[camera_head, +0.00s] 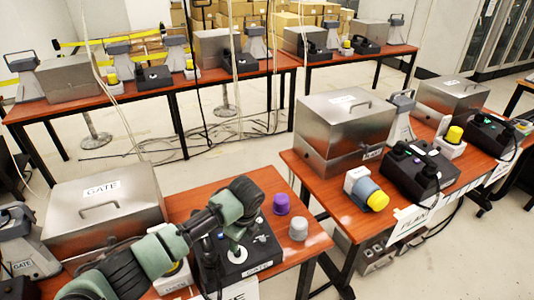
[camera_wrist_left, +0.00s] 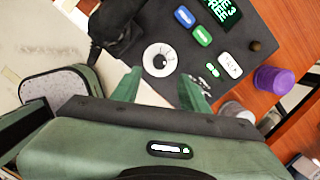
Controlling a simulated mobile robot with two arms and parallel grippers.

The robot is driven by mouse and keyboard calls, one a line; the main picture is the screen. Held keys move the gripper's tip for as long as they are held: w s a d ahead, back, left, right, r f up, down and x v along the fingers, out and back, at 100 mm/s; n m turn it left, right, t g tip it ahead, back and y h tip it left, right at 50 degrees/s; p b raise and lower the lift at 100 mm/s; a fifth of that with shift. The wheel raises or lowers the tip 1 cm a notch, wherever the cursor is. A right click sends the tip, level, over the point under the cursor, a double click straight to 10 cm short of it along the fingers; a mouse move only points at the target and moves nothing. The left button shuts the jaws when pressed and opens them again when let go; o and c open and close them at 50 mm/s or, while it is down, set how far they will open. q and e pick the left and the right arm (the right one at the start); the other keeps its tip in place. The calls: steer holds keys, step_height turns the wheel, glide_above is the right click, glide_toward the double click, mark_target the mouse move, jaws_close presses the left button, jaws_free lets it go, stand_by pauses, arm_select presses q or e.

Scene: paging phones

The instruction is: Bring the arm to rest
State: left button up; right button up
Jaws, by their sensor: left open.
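My left arm (camera_head: 160,252) reaches in from the lower left in the head view, over the near GATE table. Its gripper (camera_head: 235,243) points down above the black GATE console (camera_head: 262,258). In the left wrist view the two green fingers (camera_wrist_left: 160,90) stand apart with nothing held between them. A white round knob (camera_wrist_left: 159,60) with a dark centre shows beyond the fingertips on the console; I cannot tell whether they touch it. My right gripper is not in view.
A purple cup-like piece (camera_head: 281,204) and a grey one (camera_head: 298,228) stand right of the console. A GATE metal box (camera_head: 105,210) is behind my arm. The PLANT table (camera_head: 335,205) stands to the right, across a floor gap. Another table with similar gear is behind.

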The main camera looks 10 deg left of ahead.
arm_select(q)
steer(key=s+d+f+n+h, duration=0.2)
steer(key=s+d+n, duration=0.2)
steer(key=s, duration=0.4)
steer(key=s+d+f+n+h, duration=0.2)
steer(key=s+d+n, duration=0.2)
steer(key=s, duration=0.4)
steer(key=s+a+r+n+t+y, duration=0.1)
steer(key=s+a+r+n, duration=0.2)
steer(key=s+a+n, duration=0.4)
steer(key=s+a+r+n+t+y, duration=0.1)
steer(key=s+a+r+n, duration=0.1)
steer(key=s+a+n, duration=0.55)
step_height(320, 180, down, 26)
steer(key=s+d+m+g+b, duration=0.1)
steer(key=s+d+m+b, duration=0.1)
steer(key=s+a+f+g+b, duration=0.1)
steer(key=s+a+f, duration=0.2)
steer(key=s+f, duration=1.4)
step_height(320, 180, down, 2)
steer(key=shift+s+f+b, duration=0.2)
steer(key=shift+s+b, duration=0.1)
steer(key=shift+s, duration=0.05)
